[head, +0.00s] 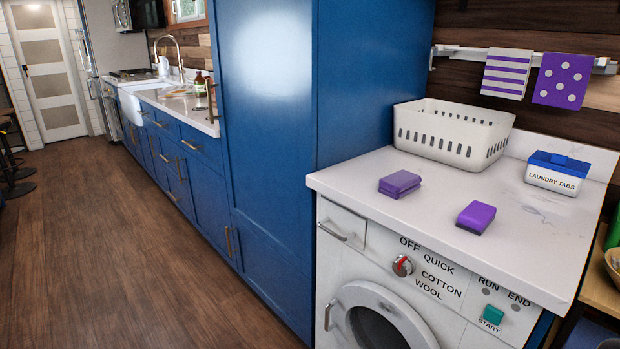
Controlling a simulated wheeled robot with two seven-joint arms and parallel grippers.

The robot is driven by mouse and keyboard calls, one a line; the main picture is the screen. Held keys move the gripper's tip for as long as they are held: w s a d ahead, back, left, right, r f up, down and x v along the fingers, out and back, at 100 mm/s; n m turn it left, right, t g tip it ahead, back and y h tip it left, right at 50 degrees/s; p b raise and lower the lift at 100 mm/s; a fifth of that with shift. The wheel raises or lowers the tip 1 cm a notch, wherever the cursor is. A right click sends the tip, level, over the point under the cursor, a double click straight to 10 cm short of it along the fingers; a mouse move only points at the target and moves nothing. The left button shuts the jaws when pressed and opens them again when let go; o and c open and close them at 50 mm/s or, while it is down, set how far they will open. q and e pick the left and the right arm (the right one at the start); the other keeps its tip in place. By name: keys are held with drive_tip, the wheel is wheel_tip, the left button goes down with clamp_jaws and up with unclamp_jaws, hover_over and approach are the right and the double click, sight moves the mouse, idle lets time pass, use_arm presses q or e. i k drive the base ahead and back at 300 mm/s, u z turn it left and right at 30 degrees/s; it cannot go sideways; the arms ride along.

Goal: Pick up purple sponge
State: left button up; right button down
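Two purple blocks lie on the white countertop (330,180) above the washing machine. The left one (400,183) is a flat purple block with a darker purple lower part. The right one (476,216) is purple on top with a dark, blackish underside, like a sponge with a scouring layer, and lies closer to the counter's front edge. The two are apart, with bare counter between them. Neither of my grippers shows in the head view.
A white laundry basket (440,140) stands behind the blocks. A blue-lidded laundry tabs box (557,173) is at the back right. Purple cloths (562,80) hang on a wall rail. A tall blue cabinet (262,130) borders the counter's left. The wooden floor (130,240) is clear.

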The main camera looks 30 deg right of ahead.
sight(475, 218)
drive_tip(key=z, duration=2.05)
